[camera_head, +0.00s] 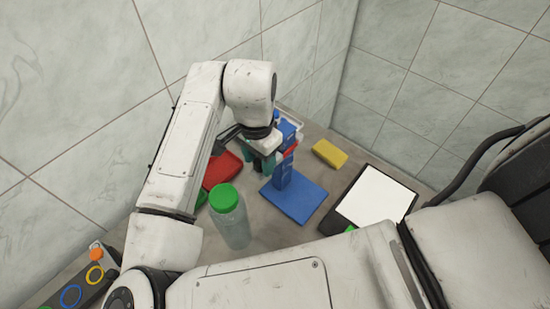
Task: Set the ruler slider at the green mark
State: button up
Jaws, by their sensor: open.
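My gripper (264,164) is under my wrist near the middle of the camera view. It is open, pointing down beside a blue upright post (283,173) on a flat blue base (304,203). From this angle I cannot tell if the fingers touch the post. A red part (291,150) shows near the post's upper end. I cannot clearly make out the ruler, its slider or the green mark. My arm and wrist hide part of that area.
A clear bottle with a green cap (223,198) stands left of the blue base. A red block (221,171) lies behind it. A yellow block (329,153) and a black-framed white panel (376,197) lie to the right. A panel with coloured rings (71,295) is at lower left. Tiled walls close the back.

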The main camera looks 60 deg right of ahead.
jog(key=shift+r, duration=0.1)
notch_tip(320, 180, up, 5)
jog(key=p, duration=0.3)
jog(key=shift+r+p, duration=0.1)
jog(key=shift+p, duration=0.25)
jog(key=shift+r, duration=1.3)
jog(key=shift+s, duration=0.1)
